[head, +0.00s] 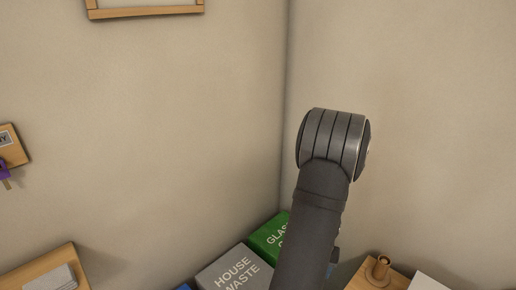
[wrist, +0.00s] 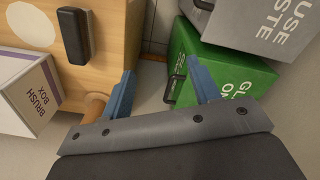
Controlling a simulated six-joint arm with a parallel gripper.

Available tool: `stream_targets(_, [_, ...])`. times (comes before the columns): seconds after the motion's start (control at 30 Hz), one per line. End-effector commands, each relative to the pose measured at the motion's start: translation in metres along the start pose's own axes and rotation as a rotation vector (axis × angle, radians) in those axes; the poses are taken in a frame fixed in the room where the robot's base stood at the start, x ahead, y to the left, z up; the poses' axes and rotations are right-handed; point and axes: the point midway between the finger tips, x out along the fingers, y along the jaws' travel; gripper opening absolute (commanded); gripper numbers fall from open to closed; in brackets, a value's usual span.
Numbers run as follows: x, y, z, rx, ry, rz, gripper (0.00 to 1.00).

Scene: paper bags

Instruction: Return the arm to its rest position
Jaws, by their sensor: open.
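My gripper (wrist: 161,92) shows in the wrist view with its two blue fingers spread apart and nothing between them. It points toward the gap between a wooden cabinet (wrist: 114,58) on the left and a green bin (wrist: 225,72) on the right. In the head view my arm rises from the bottom, right of centre, in front of the room's corner, and hides most of the gripper. No paper bag shows in either view.
The green bin (head: 269,237) and grey "HOUSE WASTE" bin (head: 236,270) stand left of my arm. A wooden peg (head: 380,268) stands on the wooden top at right. A white "BRUSH BOX" (wrist: 30,98) is at left. The upper walls are clear around my arm.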

Motion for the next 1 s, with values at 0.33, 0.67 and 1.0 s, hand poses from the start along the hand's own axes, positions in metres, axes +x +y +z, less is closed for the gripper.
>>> stream_targets(0.33, [-0.003, -0.035, -0.007, -0.058, 0.0, 0.0, 0.56])
stream_targets(0.67, [-0.003, -0.038, -0.008, -0.062, 0.0, 0.0, 0.56])
stream_targets(1.0, [-0.003, -0.037, -0.008, -0.062, 0.0, 0.0, 0.56])
